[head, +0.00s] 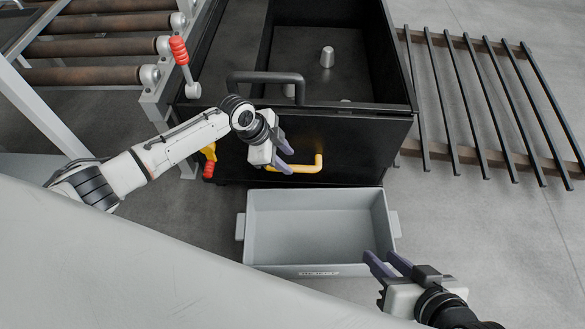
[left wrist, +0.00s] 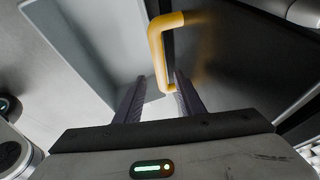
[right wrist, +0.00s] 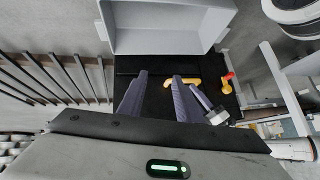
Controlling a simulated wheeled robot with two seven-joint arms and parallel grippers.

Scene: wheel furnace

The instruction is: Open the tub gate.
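The black tub's front panel (head: 230,150) carries a yellow handle (head: 318,163) and stands upright and closed. The handle also shows large in the left wrist view (left wrist: 157,45). My left gripper (head: 288,158) is at the handle's left end. In the left wrist view its dark fingers (left wrist: 158,90) are apart, with the handle's lower part between or just beyond the tips; contact cannot be told. My right gripper (head: 388,262) is open and empty near the grey bin's lower right corner. The right wrist view shows its spread fingers (right wrist: 160,80) and the yellow handle (right wrist: 182,81) beyond.
A grey bin (head: 318,269) stands on the floor right below the panel. A dark bar handle (head: 265,77) spans the tub's top. A red-handled lever (head: 180,52) and a yellow-red lever (head: 209,160) stand left. Rollers (head: 90,50) lie left, a slatted rack (head: 480,100) right.

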